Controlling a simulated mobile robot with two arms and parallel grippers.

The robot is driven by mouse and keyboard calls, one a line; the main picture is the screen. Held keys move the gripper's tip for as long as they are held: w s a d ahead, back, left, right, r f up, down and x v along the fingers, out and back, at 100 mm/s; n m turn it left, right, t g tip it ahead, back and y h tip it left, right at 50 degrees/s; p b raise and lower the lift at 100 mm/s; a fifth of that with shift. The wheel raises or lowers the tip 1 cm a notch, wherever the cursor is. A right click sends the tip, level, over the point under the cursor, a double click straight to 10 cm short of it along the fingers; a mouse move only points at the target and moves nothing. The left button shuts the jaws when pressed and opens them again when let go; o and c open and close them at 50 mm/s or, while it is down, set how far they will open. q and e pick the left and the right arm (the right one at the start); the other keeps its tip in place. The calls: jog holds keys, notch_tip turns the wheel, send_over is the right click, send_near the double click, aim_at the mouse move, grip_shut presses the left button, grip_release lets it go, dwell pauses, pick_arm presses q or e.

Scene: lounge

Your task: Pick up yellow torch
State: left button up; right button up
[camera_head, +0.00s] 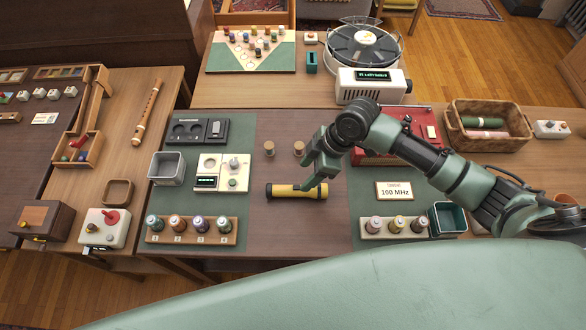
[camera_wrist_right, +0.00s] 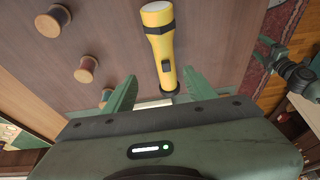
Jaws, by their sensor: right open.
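The yellow torch (camera_head: 299,192), a cylinder with black bands, lies on its side on the brown middle of the table in the head view. My right gripper (camera_head: 314,184) is just above its right part. In the right wrist view the torch (camera_wrist_right: 159,45) runs from the top edge down between the two spread green fingers of my right gripper (camera_wrist_right: 160,92). The fingers are apart, and nothing is held. Whether they touch the torch, I cannot tell. A green and dark jointed part at the right edge of the wrist view seems to be my left gripper (camera_wrist_right: 276,56); its jaws are unclear.
Two wooden knobs (camera_head: 269,148) stand behind the torch. A rack of several bottles (camera_head: 191,239) is at front left and another rack (camera_head: 393,236) at front right. A label stand (camera_head: 394,191) and red box (camera_head: 378,156) stand right. Bare tabletop surrounds the torch.

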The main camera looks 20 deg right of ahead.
aim_at(297, 187)
jog(key=shift+w, duration=0.1)
jog(key=a+f, duration=0.1)
jog(key=s+f+p, duration=0.1)
jog(key=shift+s+a+f, duration=0.2)
jog(key=shift+a+f, duration=0.15)
jog(key=shift+f, duration=0.05)
jog(key=x, duration=0.1)
jog(key=p+x, duration=0.1)
jog(key=x, duration=0.1)
jog(key=shift+w+d, duration=0.1)
jog(key=shift+w, duration=0.15)
jog(key=shift+f, duration=0.4)
jog(key=c, duration=1)
pick_arm(q)
jog(key=s+r, duration=0.2)
jog(key=s, duration=0.1)
jog(key=shift+s, duration=0.3)
pick_arm(e)
grip_shut()
